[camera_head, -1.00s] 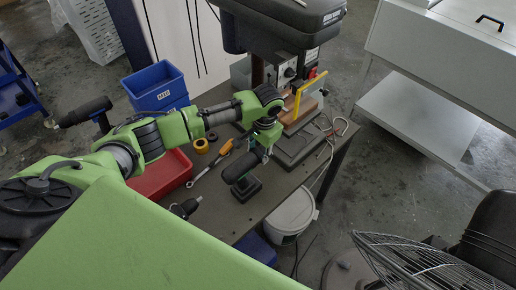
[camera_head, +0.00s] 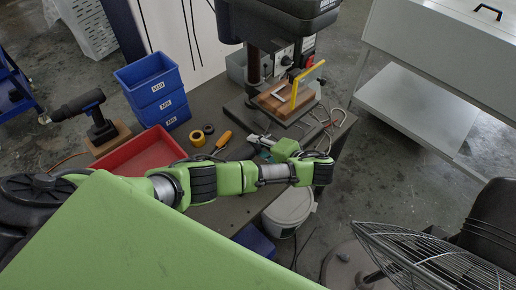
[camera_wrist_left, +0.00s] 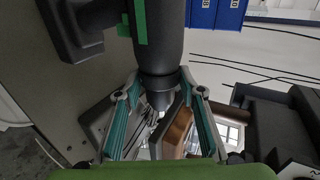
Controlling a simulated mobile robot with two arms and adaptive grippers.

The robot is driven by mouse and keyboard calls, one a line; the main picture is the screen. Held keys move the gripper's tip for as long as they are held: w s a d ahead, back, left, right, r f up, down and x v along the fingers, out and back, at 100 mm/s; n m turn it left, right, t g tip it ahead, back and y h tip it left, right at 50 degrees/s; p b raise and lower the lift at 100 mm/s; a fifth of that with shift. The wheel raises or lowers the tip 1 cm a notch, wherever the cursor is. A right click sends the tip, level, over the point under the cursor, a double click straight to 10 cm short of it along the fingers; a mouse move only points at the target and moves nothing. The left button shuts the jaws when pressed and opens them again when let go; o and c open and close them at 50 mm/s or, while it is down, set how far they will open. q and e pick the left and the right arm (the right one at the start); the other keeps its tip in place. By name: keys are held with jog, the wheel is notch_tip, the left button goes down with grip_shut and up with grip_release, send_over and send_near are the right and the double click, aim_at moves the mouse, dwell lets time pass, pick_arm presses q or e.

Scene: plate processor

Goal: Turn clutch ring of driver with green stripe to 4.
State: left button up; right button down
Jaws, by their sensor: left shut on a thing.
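The driver with the green stripe (camera_wrist_left: 160,35) fills the top of the left wrist view, its dark body pointing down the picture. A green stripe runs along its side and its battery base is at upper left. My left gripper (camera_wrist_left: 160,82) has its two teal fingers on either side of the dark clutch ring (camera_wrist_left: 160,76), shut on it, with the chuck (camera_wrist_left: 159,100) between the fingers. The ring's numbers are not readable. In the head view my left gripper (camera_head: 262,140) is at the table's middle, and my arm hides most of the driver. My right gripper is not in view.
A drill press (camera_head: 275,25) with a wooden block and yellow guard stands behind. A red tray (camera_head: 140,160), stacked blue bins (camera_head: 150,85), tape rolls (camera_head: 197,138) and an orange-handled tool (camera_head: 223,139) are left. Another driver (camera_head: 88,112) stands on a wooden block.

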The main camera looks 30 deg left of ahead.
pick_arm(q)
notch_tip(320, 180, down, 2)
jog(key=t+y+b, duration=0.1)
jog(key=y+b, duration=0.2)
jog(key=b, duration=0.2)
jog(key=t+y+b, duration=0.1)
jog(key=y+b, duration=0.3)
jog(key=b, duration=0.1)
jog(key=shift+s+d+f+t+y, duration=0.1)
jog(key=shift+t+y, duration=0.2)
jog(key=shift+t, duration=0.1)
jog(key=shift+t+y+b, duration=0.4)
jog(key=shift+y+b, duration=1)
jog(key=shift+b, duration=0.15)
jog(key=shift+r, duration=0.2)
jog(key=o, duration=1.1)
